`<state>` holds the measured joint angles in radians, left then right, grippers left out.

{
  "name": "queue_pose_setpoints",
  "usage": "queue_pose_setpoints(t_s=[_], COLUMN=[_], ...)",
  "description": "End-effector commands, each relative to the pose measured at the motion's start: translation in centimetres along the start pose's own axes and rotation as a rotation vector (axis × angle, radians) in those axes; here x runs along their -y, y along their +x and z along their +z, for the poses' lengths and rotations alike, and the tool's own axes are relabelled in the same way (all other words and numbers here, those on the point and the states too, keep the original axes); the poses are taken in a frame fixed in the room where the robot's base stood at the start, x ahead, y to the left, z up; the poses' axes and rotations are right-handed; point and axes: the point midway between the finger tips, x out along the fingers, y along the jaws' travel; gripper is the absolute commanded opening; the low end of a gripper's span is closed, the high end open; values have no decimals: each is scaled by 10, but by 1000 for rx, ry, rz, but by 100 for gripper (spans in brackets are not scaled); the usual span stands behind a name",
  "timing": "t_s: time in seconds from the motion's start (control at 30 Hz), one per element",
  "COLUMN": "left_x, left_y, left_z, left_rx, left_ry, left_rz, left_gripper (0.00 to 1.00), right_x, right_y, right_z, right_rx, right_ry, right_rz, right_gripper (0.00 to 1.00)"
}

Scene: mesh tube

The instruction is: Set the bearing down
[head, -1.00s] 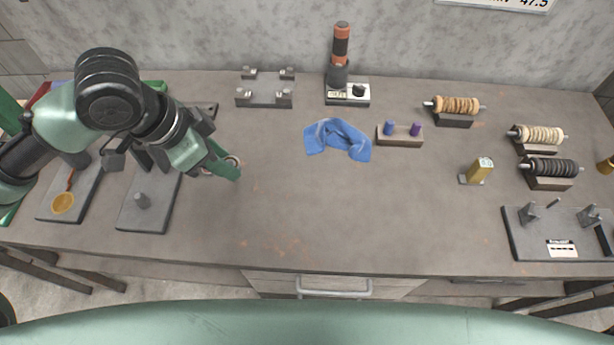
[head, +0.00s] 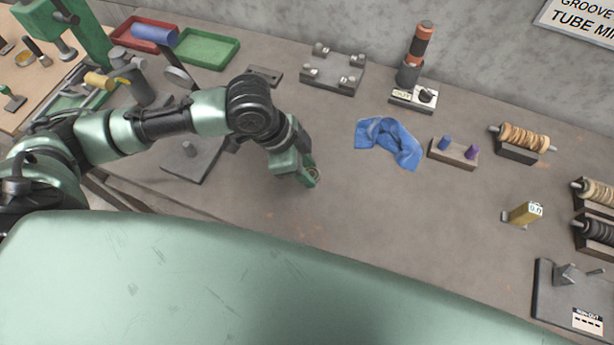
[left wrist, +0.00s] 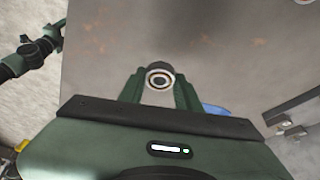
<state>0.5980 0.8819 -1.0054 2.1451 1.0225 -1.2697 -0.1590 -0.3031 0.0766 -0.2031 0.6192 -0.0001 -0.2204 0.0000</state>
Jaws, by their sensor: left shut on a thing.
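The bearing (left wrist: 160,79) is a small pale metal ring with a dark centre. It sits between the two green fingers of my left gripper (left wrist: 160,92) in the left wrist view. In the head view my left gripper (head: 309,177) is low over the grey bench, and the bearing (head: 314,173) shows only as a small ring at its fingertips. I cannot tell whether the bearing touches the bench top. My right gripper is not in view.
A grey plate with a short peg (head: 188,149) lies left of the gripper, partly behind my arm. A blue cloth (head: 389,142) lies to the right, near a block with two pegs (head: 454,155). The bench (head: 400,220) around the gripper is bare.

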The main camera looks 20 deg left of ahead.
Motion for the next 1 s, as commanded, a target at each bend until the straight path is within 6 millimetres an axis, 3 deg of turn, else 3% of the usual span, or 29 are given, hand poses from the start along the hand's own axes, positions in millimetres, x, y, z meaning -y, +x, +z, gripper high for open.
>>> queue_pose_setpoints(t_s=[0.4, 0.8, 0.83, 0.9, 1.0], left_x=[0, 0, 0, 0, 0], left_y=[44, 49, 49, 48, 48], left_z=[18, 20, 20, 20, 20], left_rx=[1, 0, 0, 0, 0], left_ry=[-1, 0, 0, 0, 0], left_rz=[0, 0, 0, -1, -1], left_gripper=[0, 0, 39, 55, 55], right_x=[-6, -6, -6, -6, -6], right_y=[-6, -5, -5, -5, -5], right_z=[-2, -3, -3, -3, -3], right_rx=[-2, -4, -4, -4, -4], right_ry=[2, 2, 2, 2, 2], right_rz=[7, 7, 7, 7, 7], right_gripper=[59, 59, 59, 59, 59])
